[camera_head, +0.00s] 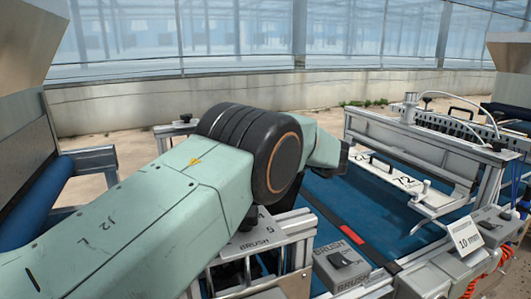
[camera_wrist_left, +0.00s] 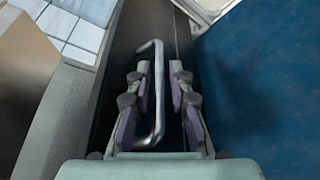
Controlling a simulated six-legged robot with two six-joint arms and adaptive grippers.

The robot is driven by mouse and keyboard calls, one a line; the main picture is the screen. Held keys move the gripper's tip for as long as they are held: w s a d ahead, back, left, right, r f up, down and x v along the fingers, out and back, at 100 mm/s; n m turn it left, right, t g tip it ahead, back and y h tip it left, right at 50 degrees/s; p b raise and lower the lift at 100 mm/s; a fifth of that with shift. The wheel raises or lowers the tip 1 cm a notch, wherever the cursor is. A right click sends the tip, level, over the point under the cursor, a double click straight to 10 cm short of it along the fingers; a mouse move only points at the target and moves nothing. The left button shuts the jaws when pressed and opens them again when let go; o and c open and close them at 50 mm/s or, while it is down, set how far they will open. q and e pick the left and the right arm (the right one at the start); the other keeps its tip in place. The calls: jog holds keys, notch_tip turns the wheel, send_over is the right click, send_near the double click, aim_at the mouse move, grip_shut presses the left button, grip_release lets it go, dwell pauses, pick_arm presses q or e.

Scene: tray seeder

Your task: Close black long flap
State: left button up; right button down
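In the left wrist view a long black flap (camera_wrist_left: 140,32) runs from top to bottom, beside a blue surface. A silver bar handle (camera_wrist_left: 158,95) stands on it. My left gripper (camera_wrist_left: 160,78) is open, with one finger on each side of the handle. Gaps show between the handle and the fingers, so it is not clamped; its exact height over the handle is hard to tell. In the head view my left arm covers the area where the flap would be, and the gripper's fingers are hidden. My right gripper is in neither view.
A blue conveyor belt (camera_head: 385,214) runs under a metal frame with a white panel (camera_head: 405,190). Switch boxes (camera_head: 341,267) labelled BRUSH line the near edge, with a "10 mm" sign (camera_head: 466,236) at the right. Light tiles (camera_wrist_left: 75,25) lie left of the flap.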

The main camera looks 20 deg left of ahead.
pick_arm(q)
jog(key=shift+s+a, duration=0.1)
jog(key=shift+a, duration=0.35)
jog(key=shift+c, duration=0.5)
jog(key=shift+f, duration=0.15)
jog(key=shift+c, duration=1.4)
jog(key=shift+d, duration=0.15)
grip_shut()
